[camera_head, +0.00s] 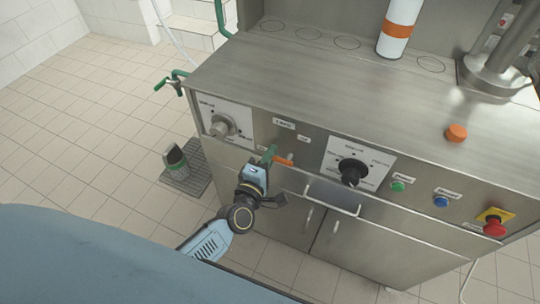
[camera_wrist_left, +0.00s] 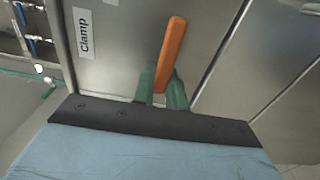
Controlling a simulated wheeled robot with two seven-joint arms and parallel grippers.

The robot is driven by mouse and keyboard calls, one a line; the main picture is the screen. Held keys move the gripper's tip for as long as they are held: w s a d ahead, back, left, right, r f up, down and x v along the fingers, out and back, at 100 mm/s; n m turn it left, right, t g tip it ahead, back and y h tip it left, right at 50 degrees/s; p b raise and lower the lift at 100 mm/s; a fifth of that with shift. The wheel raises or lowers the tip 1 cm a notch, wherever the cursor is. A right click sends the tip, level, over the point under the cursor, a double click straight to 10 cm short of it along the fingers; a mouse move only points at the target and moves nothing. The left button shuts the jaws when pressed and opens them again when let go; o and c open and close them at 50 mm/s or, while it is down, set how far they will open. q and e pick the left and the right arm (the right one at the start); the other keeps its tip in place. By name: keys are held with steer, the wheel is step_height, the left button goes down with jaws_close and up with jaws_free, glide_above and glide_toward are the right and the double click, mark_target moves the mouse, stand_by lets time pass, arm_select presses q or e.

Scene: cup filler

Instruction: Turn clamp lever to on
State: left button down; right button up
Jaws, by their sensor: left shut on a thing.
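The clamp lever is a narrow orange bar (camera_head: 285,162) on the steel front panel, left of the black knob. In the left wrist view the orange lever (camera_wrist_left: 172,48) slants up to the right beside a "Clamp" label (camera_wrist_left: 85,33). My left gripper (camera_head: 268,157) reaches the panel from below and is shut on the lever. Its green fingers (camera_wrist_left: 163,85) lie on both sides of the lever's near end. The lever's far end sticks out past the fingers. My right gripper is not in view.
A grey knob (camera_head: 222,127) is on the panel to the left. A black knob (camera_head: 352,172), a green button (camera_head: 398,186), a blue button (camera_head: 441,201) and a red stop button (camera_head: 494,226) are to the right. A handle (camera_head: 333,201) juts out below the black knob.

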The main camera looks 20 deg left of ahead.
arm_select(q)
steer(key=c, duration=1.4)
jaws_free()
steer(key=shift+c, duration=0.2)
steer(key=s, duration=1.3)
steer(key=shift+s+a, duration=0.2)
steer(key=shift+s, duration=0.05)
steer(key=s+f+m+g+h, duration=0.1)
steer(key=s+f+m+g, duration=0.2)
steer(key=f, duration=0.5)
steer(key=s+a+f+m+g, duration=0.1)
steer(key=s+f+m+g, duration=0.1)
steer(key=f+m, duration=0.35)
steer(key=s+f+m+g+h, duration=0.1)
steer(key=s+f+m+g, duration=0.15)
steer(key=f, duration=0.65)
steer(key=s+a+f+m+g+y, duration=0.1)
steer(key=s+a+f+m+g, duration=0.2)
steer(key=s+f, duration=0.4)
steer(key=s+a+f+m+g+y, duration=0.1)
steer(key=s+a+f+m+g, duration=0.2)
steer(key=s, duration=1.2)
step_height(320, 180, down, 5)
steer(key=m+g, duration=0.3)
steer(key=shift+s+f+y, duration=0.15)
steer(key=shift+f+y, duration=0.05)
steer(key=shift+y, duration=0.2)
